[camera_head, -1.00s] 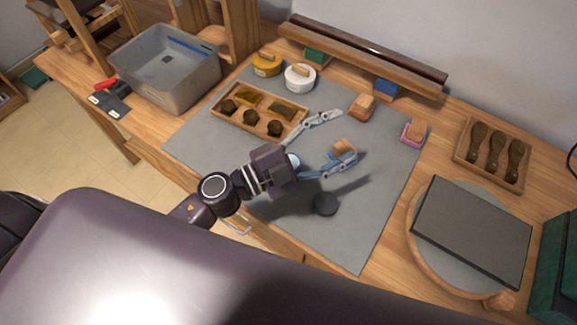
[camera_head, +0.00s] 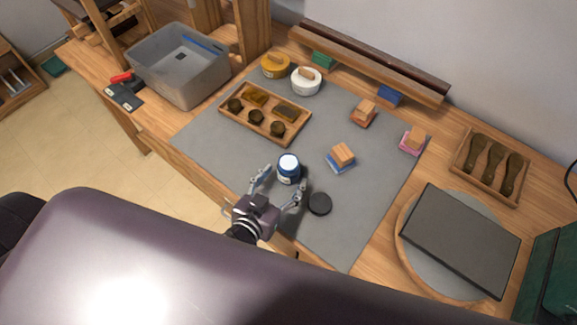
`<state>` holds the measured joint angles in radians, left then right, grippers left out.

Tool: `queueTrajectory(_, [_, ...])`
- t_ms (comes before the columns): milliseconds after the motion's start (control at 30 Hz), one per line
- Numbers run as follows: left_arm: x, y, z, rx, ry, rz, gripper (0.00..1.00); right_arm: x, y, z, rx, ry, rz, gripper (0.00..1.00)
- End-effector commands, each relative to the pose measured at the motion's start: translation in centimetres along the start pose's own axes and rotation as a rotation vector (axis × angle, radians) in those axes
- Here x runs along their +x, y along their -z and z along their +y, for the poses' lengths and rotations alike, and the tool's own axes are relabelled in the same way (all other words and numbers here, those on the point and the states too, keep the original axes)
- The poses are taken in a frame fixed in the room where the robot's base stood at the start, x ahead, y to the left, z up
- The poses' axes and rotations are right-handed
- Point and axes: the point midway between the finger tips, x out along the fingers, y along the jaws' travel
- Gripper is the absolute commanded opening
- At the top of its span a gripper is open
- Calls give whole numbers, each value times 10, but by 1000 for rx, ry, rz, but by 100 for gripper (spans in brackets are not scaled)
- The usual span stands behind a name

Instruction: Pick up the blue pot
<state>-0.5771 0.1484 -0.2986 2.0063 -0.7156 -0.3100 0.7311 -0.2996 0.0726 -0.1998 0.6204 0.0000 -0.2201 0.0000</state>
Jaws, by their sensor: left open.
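The blue pot (camera_head: 289,169) is a small round jar with a pale top, upright on the grey mat (camera_head: 225,165) near its front edge. My left gripper (camera_head: 279,184) is open, with one finger to the left of the pot and the other to its right. The palm is on the near side of the pot. I cannot tell whether the fingers touch it. My right gripper is not in view.
A dark round lid (camera_head: 319,204) lies close to the right of the gripper. A blue-based wooden block (camera_head: 341,157) stands behind it. A wooden tray (camera_head: 291,137) with stamps is behind the pot. A turntable with a dark slab (camera_head: 458,240) is at the right.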

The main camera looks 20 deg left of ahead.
Motion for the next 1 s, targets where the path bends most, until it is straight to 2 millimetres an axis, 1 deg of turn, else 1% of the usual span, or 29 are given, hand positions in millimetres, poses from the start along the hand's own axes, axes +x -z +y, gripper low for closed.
queueTrajectory(33, [7, 4, -1, 3, 0, 2, 62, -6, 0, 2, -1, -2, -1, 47])
queueTrajectory(133, [21, 4, -2, 3, -1, 3, 62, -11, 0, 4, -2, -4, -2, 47])
queueTrajectory(200, [30, 3, -2, 2, -1, 3, 62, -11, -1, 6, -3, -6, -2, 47])
queueTrajectory(300, [38, 2, -1, 2, -1, 2, 62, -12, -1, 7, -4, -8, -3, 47])
queueTrajectory(400, [41, 2, -1, 2, -1, 2, 62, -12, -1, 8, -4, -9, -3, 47])
queueTrajectory(600, [41, 1, -1, 1, -1, 2, 61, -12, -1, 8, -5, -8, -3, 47])
queueTrajectory(1000, [41, 1, -1, 1, -1, 1, 17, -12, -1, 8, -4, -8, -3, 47])
